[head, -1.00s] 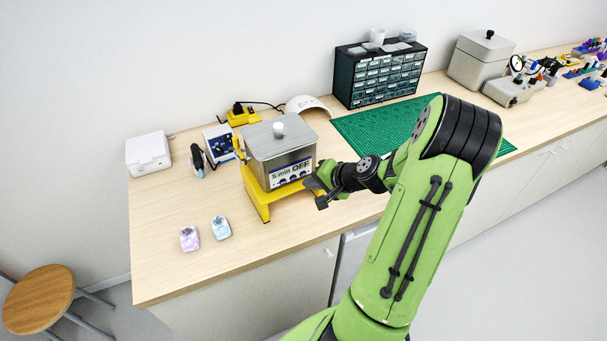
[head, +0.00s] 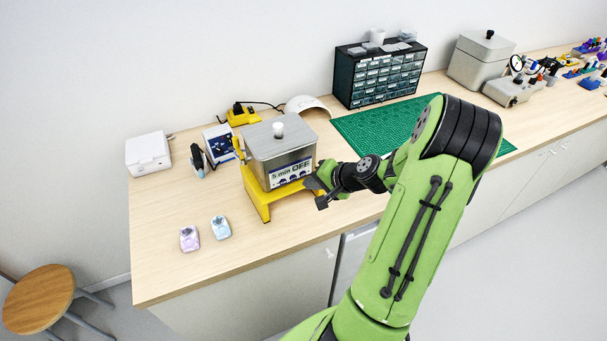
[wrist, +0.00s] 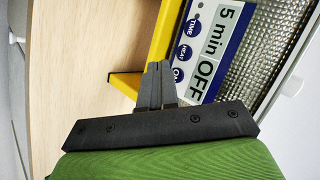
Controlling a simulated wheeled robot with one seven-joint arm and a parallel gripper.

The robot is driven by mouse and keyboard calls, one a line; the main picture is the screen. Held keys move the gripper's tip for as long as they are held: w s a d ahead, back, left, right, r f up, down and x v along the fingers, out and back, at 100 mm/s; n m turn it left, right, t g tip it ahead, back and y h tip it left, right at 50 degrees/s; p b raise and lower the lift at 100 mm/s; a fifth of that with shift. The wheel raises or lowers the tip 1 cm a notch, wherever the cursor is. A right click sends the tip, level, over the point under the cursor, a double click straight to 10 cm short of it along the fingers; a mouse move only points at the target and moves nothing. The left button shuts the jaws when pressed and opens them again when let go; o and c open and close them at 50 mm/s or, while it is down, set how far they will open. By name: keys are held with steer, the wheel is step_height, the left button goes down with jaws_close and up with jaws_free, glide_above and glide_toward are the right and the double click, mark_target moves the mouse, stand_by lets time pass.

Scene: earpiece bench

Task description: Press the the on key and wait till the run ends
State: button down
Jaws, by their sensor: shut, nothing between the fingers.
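A metal box-shaped machine with a lid and white knob (head: 280,152) sits in a yellow stand (head: 262,197) on the bench. Its front panel (head: 291,174) reads "5 min" and "OFF". In the wrist view the panel (wrist: 212,45) has round blue keys marked TIME, HEAT and ON. The ON key (wrist: 179,76) is partly hidden by my fingertips. My gripper (head: 316,182) is at the right end of the panel, fingers together and empty. In the wrist view the closed fingertips (wrist: 160,70) lie beside the ON key; I cannot tell whether they touch it.
Two small earpiece-like items, one pink (head: 189,238) and one blue (head: 220,227), lie on the bench front left. A green mat (head: 375,125) and drawer cabinet (head: 380,75) are behind my arm. The front left bench is otherwise clear.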

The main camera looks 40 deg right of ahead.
stand_by(0.4)
steer(key=shift+w+d, duration=0.1)
steer(key=shift+w, duration=0.35)
steer(key=shift+w+d, duration=0.1)
steer(key=shift+w, duration=0.25)
stand_by(0.5)
steer(key=shift+s, duration=0.15)
steer(key=shift+s+a, duration=0.2)
steer(key=shift+s, duration=0.45)
steer(key=s, duration=0.2)
steer(key=s+a+b, duration=0.1)
steer(key=s, duration=0.2)
steer(key=shift+w, duration=0.1)
stand_by(0.8)
